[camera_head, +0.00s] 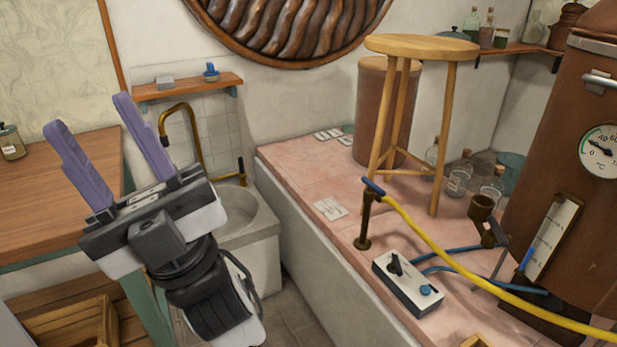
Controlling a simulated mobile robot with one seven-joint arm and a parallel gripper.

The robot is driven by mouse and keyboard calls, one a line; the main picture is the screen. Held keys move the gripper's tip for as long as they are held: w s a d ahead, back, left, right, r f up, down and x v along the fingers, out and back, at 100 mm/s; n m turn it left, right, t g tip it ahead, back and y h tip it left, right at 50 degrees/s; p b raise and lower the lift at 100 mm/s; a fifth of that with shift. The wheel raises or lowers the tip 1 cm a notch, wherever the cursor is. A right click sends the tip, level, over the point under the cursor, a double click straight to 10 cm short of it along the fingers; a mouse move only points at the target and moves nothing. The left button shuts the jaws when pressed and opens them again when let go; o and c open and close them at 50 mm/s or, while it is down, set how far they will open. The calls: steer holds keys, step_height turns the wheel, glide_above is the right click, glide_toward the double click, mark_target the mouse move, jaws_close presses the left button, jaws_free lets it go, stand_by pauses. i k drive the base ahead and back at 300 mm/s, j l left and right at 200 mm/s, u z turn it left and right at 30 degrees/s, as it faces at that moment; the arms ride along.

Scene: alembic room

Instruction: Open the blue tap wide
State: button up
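The blue tap (374,187) is a short blue handle on top of a dark bronze post, which stands on the pink tiled ledge right of centre. The handle lies slanted across the top of the post. A yellow hose (440,246) runs from beside the handle down to the right. My gripper (90,116) is at the left, well apart from the tap, with its two purple fingers pointing up. The fingers are spread, with nothing between them. The far side of the tap is hidden.
A wooden stool (422,47) stands behind the tap. A white control box (408,283) with a black knob sits in front of it. A copper boiler (560,130) is at the right. A sink (245,215) with a brass faucet (180,108) lies behind my gripper. A wooden counter (40,190) is at the left.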

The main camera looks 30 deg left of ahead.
mark_target(371, 186)
steer(key=u, duration=0.5)
steer(key=i+l+u, duration=0.3)
steer(key=i+l, duration=0.45)
